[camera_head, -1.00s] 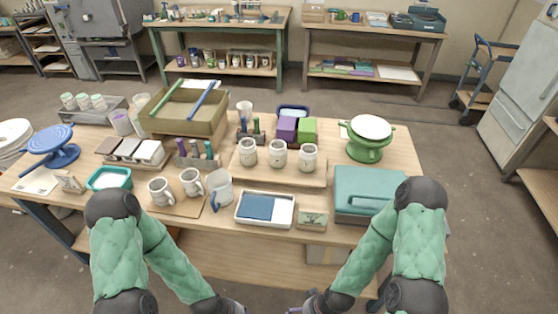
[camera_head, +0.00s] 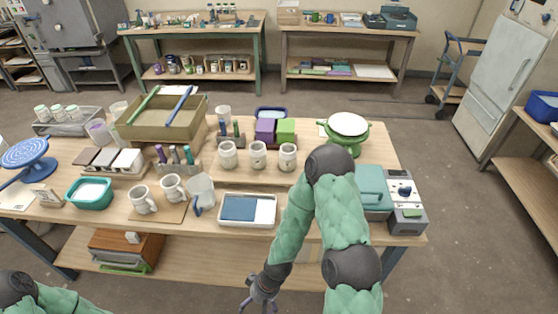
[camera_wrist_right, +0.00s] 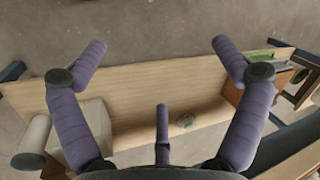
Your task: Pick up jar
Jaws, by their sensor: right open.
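Three white lidless-looking jars (camera_head: 258,155) stand in a row on a wooden board in the middle of the table in the head view. My right gripper (camera_head: 262,296) hangs low in front of the table, well below and apart from these jars. In the right wrist view its fingers (camera_wrist_right: 158,52) are spread and hold nothing.
Mugs (camera_head: 143,200), a clear pitcher (camera_head: 201,190) and a white tray (camera_head: 247,209) line the table's front. A green banding wheel (camera_head: 347,132) and a teal box (camera_head: 372,188) stand at right. A lower shelf (camera_head: 200,262) under the table holds a brown box (camera_head: 125,250).

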